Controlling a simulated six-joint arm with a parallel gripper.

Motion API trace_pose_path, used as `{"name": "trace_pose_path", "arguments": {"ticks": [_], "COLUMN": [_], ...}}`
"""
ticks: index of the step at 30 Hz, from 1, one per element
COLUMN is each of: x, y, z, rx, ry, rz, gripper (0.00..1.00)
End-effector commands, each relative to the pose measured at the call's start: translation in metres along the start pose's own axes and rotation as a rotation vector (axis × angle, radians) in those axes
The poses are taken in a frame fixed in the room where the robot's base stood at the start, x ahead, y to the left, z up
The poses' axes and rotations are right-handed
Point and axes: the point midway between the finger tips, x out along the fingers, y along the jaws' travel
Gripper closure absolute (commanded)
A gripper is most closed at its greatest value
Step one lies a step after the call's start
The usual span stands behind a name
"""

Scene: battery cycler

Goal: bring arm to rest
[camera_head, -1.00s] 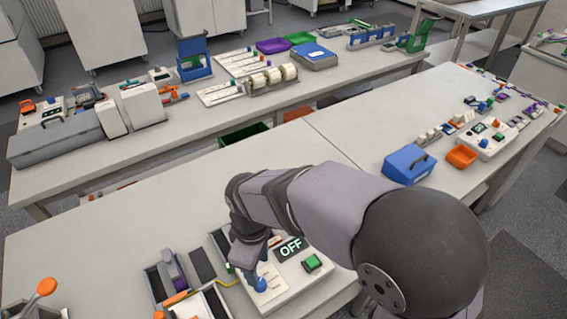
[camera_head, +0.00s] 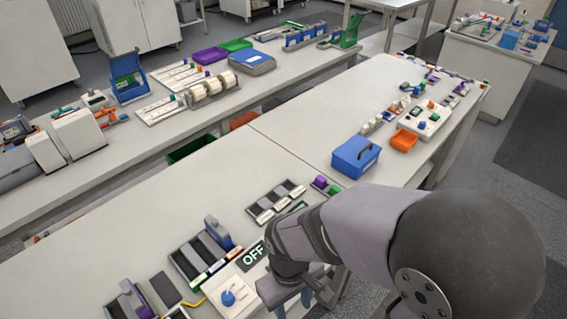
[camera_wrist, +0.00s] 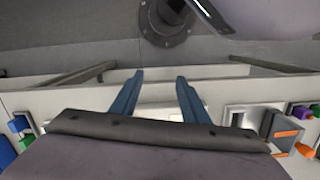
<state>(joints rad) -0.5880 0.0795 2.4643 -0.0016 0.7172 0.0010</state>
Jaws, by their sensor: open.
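My gripper (camera_wrist: 157,95) shows in the wrist view as two blue fingers set apart with nothing between them. In the head view my arm reaches in from the right, and the gripper (camera_head: 292,306) hangs at its end over the near bench edge, largely hidden by the wrist. Just left of it is the battery cycler (camera_head: 226,285), a pale box with a blue knob (camera_head: 228,298) and a display (camera_head: 253,256) reading OFF. My arm covers the cycler's right part.
Left of the cycler are a dark-slotted tray (camera_head: 186,266) and a blue upright part (camera_head: 218,233). Behind are a slotted holder (camera_head: 276,201), a blue case (camera_head: 356,156) and an orange bin (camera_head: 403,140). The bench (camera_head: 150,222) is bare at the middle left.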

Motion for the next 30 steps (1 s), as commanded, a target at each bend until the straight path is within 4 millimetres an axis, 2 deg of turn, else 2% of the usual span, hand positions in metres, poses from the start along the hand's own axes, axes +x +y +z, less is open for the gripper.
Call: {"name": "trace_pose_path", "arguments": {"ticks": [1, 6, 9, 13, 18, 30], "x": [-0.001, -0.009, -0.017, -0.024, -0.024, -0.024], "y": [0.015, 0.059, 0.084, 0.107, 0.12, 0.122], "z": [0.009, 0.031, 0.035, 0.041, 0.047, 0.049], "rx": [0.065, 0.286, 0.4, 0.507, 0.576, 0.587], "ry": [0.004, 0.041, 0.08, 0.111, 0.116, 0.116], "rz": [-0.008, -0.028, -0.032, -0.032, -0.034, -0.035], "gripper": [0.58, 0.58, 0.58, 0.58, 0.58, 0.58]}}
